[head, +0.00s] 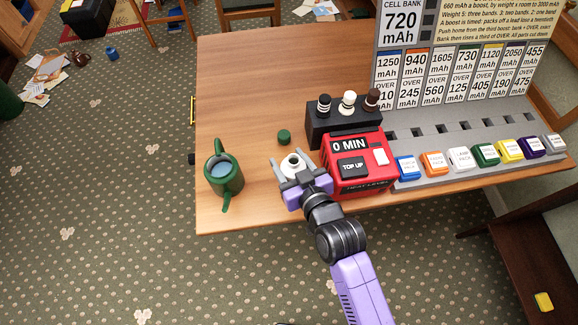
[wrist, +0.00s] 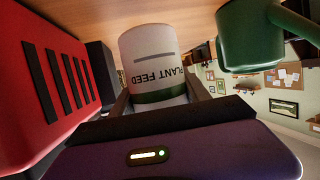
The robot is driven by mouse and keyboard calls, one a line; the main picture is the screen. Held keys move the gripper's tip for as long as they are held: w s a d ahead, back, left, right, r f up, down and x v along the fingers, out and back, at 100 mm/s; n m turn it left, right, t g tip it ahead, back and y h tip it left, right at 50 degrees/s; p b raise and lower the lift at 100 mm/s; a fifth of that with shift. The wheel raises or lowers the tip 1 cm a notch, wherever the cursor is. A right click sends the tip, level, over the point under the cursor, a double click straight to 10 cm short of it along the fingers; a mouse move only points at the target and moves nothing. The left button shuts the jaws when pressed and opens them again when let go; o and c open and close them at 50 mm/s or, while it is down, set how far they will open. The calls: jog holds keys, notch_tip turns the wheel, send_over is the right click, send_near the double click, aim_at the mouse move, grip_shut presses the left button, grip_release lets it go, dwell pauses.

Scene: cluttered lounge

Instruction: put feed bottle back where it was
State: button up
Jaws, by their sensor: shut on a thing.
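The feed bottle (wrist: 152,58) is white with a green band and the words PLANT FEED, shown upside down in the wrist view. In the head view its open top (head: 293,162) shows between the fingers of my gripper (head: 290,166). My gripper is shut on the bottle, near the table's front edge, between the green watering can and the red box. A small green cap (head: 284,137) lies on the table just behind the bottle. I cannot tell whether the bottle's base touches the table.
A green watering can (head: 224,172) with water stands left. A red box (head: 357,162) marked 0 MIN is close on the right, with a black rack (head: 345,119) behind it. A grey board (head: 440,135) with coloured blocks fills the right. The table (head: 250,75) is clear behind.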

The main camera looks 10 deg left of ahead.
jog(key=shift+f, duration=1.75)
jog(key=shift+f+b, duration=0.2)
jog(key=shift+b, duration=0.2)
jog(key=o, duration=1.4)
jog(key=shift+c, duration=0.2)
jog(key=shift+r, duration=0.15)
jog(key=v, duration=1.2)
jog(key=shift+b, duration=0.3)
